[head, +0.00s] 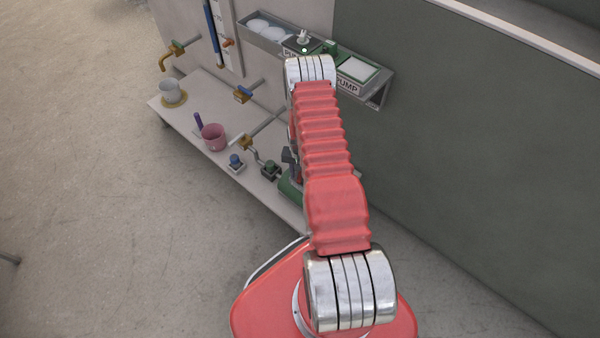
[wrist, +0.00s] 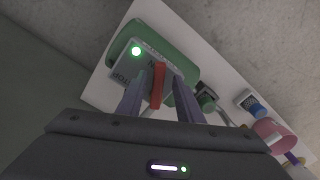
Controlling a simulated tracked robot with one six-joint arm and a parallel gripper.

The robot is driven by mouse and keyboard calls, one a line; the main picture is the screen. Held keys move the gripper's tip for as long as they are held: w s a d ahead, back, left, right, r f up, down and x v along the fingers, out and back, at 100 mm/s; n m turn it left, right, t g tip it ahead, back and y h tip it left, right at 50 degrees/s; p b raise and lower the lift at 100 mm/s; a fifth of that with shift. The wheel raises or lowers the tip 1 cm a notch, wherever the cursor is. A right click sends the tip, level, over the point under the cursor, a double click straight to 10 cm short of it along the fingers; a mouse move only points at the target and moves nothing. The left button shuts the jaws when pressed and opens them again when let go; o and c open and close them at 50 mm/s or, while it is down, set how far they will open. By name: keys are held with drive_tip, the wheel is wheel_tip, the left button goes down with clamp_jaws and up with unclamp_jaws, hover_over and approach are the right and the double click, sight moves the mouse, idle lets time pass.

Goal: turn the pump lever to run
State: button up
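In the wrist view a red lever (wrist: 158,84) stands out from a grey plate (wrist: 120,72) on a green pump body (wrist: 166,38). STOP is lettered at the plate's left, and part of another word shows near the lever's far end. A green lamp (wrist: 136,51) is lit on the plate. My gripper (wrist: 159,76) has its two fingers on either side of the lever, with a narrow gap seeming to show on each side. In the head view my arm hides the lever and most of the pump; part of its green base (head: 289,190) shows.
A white bench (head: 180,115) carries a pink cup (head: 214,137), a grey cup (head: 170,92), a blue-knobbed box (head: 236,161) and a dark green block (head: 270,170). Brass taps (head: 243,94) stick out from the wall. A shelf with a PUMP label (head: 347,87) hangs behind my arm.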

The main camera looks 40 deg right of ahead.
wheel_tip(320, 180, up, 14)
drive_tip(key=shift+f, duration=0.15)
idle(0.7)
idle(0.5)
drive_tip(key=s+a+n+g, duration=0.1)
drive_tip(key=s+a, duration=0.2)
drive_tip(key=s, duration=0.2)
drive_tip(key=s+a+r+n+t, duration=0.2)
drive_tip(key=s+a+r, duration=0.3)
drive_tip(key=r, duration=1.1)
drive_tip(key=s+a+r+n+t, duration=0.2)
drive_tip(key=s+a+r+n, duration=0.2)
drive_tip(key=a+r, duration=0.8)
drive_tip(key=s+a+r+n+t, duration=0.2)
drive_tip(key=s+a+r, duration=0.4)
drive_tip(key=r, duration=1.4)
drive_tip(key=a+n, duration=0.1)
drive_tip(key=a, duration=0.2)
drive_tip(key=shift+a+r+t, duration=0.25)
drive_tip(key=shift+r+t, duration=0.05)
